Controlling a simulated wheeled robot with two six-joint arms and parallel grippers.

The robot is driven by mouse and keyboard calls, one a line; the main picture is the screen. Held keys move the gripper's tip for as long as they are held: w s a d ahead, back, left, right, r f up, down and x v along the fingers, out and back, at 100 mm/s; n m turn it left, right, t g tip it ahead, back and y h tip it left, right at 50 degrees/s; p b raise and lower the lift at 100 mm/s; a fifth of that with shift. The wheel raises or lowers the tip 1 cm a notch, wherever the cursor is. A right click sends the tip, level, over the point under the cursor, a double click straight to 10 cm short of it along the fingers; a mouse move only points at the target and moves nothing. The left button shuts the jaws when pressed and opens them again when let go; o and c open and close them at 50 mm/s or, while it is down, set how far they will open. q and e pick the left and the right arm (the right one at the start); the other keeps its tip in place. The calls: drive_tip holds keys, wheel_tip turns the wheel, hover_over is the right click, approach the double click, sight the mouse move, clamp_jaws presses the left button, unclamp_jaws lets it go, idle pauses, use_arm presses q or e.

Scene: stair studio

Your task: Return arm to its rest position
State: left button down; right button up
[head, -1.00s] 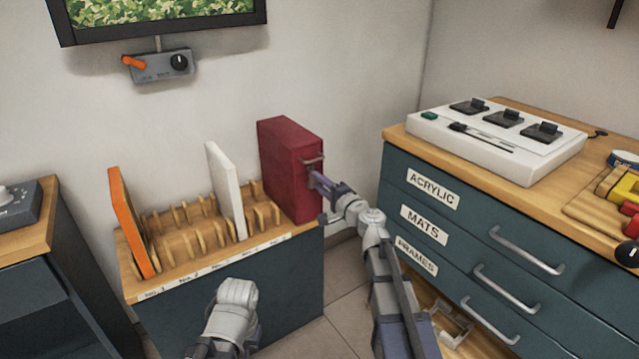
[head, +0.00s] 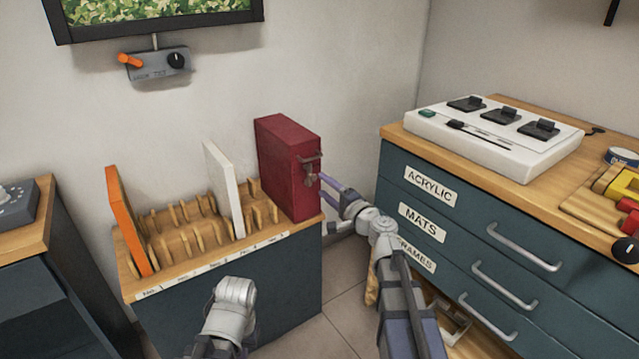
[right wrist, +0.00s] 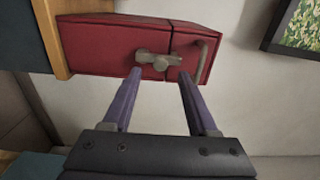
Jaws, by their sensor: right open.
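My right gripper (head: 328,183) is open and empty, just right of the front face of a red box (head: 285,165). In the right wrist view its two purple fingers (right wrist: 160,78) point at the box (right wrist: 105,45), with a visible gap between fingertips and box. A grey latch knob (right wrist: 158,61) and a bar handle (right wrist: 201,62) are on that face. My left arm (head: 232,308) shows at bottom centre; its fingers are not visible.
The box stands at the right end of a wooden slotted rack (head: 170,222), beside a white panel (head: 224,190) and an orange panel (head: 128,220).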

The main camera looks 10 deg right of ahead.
drive_tip(key=v, duration=0.3)
drive_tip(key=shift+s, duration=0.15)
drive_tip(key=s+a+f+n+g+y, duration=0.2)
drive_tip(key=a+f+n+g, duration=0.1)
drive_tip(key=a, duration=0.3)
drive_tip(key=s+a+f+n+g+y, duration=0.1)
drive_tip(key=s+a+f+n+g, duration=0.15)
drive_tip(key=a, duration=0.35)
drive_tip(key=s+a+f+n+g+h, duration=0.2)
drive_tip(key=s+a+f+n+g, duration=0.6)
drive_tip(key=s+f, duration=0.25)
drive_tip(key=s+d+f+n+g+h, duration=0.2)
drive_tip(key=s+f+h, duration=0.15)
drive_tip(key=s, duration=0.25)
drive_tip(key=s+d+f+n+g+h, duration=0.1)
drive_tip(key=s+f+n+g+h, duration=0.1)
drive_tip(key=s+h, duration=0.35)
wheel_tip(320, 180, up, 36)
drive_tip(key=p, duration=3.6)
drive_tip(key=shift+s+y, duration=0.3)
drive_tip(key=shift+s, duration=0.05)
